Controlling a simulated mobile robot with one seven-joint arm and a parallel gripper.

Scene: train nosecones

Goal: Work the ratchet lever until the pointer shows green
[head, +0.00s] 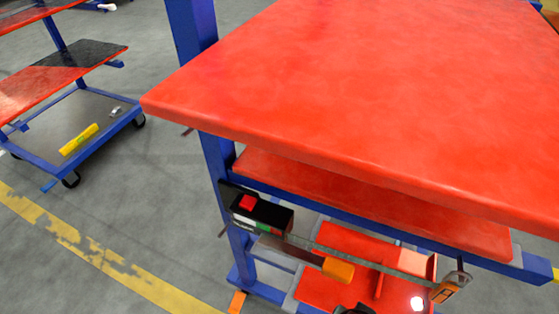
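A black box (262,214) with a red block on top is fixed to the blue post of the red workbench, below its top. White and green patches show on its front face; a pointer is too small to make out. A lever (290,252) with an orange grip (338,268) reaches from under the box toward the lower right. A grey bar or strap (360,257) runs from the box to an orange-and-black piece (448,291) at the right. I cannot make out my gripper.
The red benchtop (350,80) overhangs the box, with a red shelf (370,195) beneath it. Red trays (345,240) lie lower down. A dark shape (355,309) is cut off at the bottom edge. A cart (90,130) stands at left; the floor between is clear.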

